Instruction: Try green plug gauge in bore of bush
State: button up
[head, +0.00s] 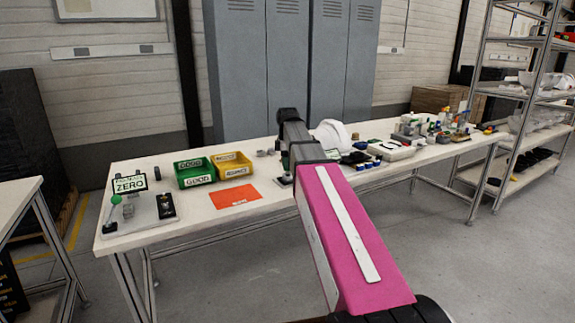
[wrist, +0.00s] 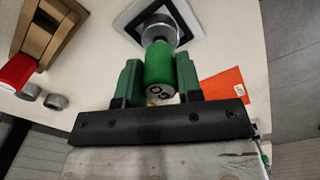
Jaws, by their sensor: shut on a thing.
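The green plug gauge (wrist: 160,65) is in the wrist view, with a dark-lettered pale end facing the camera. My gripper (wrist: 159,82) is shut on it, one green finger on each side. The gauge's far end overlaps the bush in the picture. The bore is hidden, so I cannot tell whether the tip is inside it.
On the bench (head: 160,232) stand a green bin (head: 194,174) and a yellow bin (head: 232,168), with an orange card (head: 235,200) in front. A gauge stand (head: 128,210) is at left. A white helmet shell (head: 332,136) and several small items lie to the right.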

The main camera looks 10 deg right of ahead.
jog(key=shift+r, duration=2)
